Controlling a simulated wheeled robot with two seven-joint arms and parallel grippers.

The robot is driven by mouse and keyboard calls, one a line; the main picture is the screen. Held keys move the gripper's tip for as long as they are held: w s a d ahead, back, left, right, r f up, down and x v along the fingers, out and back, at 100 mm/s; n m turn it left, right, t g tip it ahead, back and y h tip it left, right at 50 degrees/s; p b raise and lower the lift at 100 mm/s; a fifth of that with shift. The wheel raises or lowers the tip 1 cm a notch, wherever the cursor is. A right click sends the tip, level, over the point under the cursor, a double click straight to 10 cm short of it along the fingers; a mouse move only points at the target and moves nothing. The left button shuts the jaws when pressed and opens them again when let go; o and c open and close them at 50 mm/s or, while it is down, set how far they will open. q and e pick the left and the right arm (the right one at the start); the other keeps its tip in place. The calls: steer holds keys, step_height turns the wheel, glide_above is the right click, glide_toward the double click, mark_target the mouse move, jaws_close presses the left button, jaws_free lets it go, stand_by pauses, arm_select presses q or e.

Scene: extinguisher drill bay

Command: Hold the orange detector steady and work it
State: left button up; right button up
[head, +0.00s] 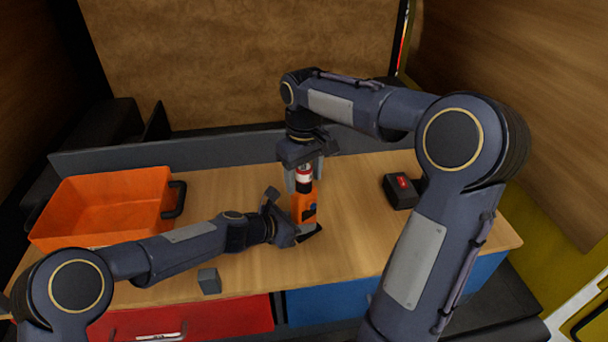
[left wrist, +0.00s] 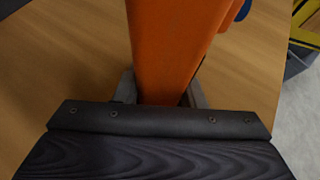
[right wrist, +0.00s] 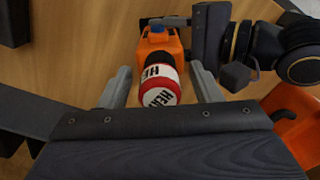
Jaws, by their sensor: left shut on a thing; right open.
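The orange detector (head: 303,205) stands upright on the wooden table, with a red and white cap marked "HEAT" (right wrist: 159,87) on its top. My left gripper (head: 292,222) is shut on the detector's lower body from the left; the left wrist view shows the orange body (left wrist: 170,50) between its fingers. My right gripper (head: 304,178) is above the detector, pointing down. In the right wrist view its open fingers (right wrist: 163,88) stand on both sides of the cap, with gaps, and seem not to touch it. A blue button (right wrist: 156,27) shows on the detector.
An orange bin (head: 105,205) with a dark handle stands at the left of the table (head: 360,235). A black box with a red label (head: 401,190) lies to the right. A small grey block (head: 209,280) sits near the front edge. Red and blue drawers are below.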

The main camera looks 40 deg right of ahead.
step_height(320, 180, up, 12)
steer(key=shift+r, duration=0.1)
stand_by(0.5)
arm_select(q)
steer(key=o, duration=0.8)
steer(key=shift+o, duration=0.2)
steer(key=v, duration=1.2)
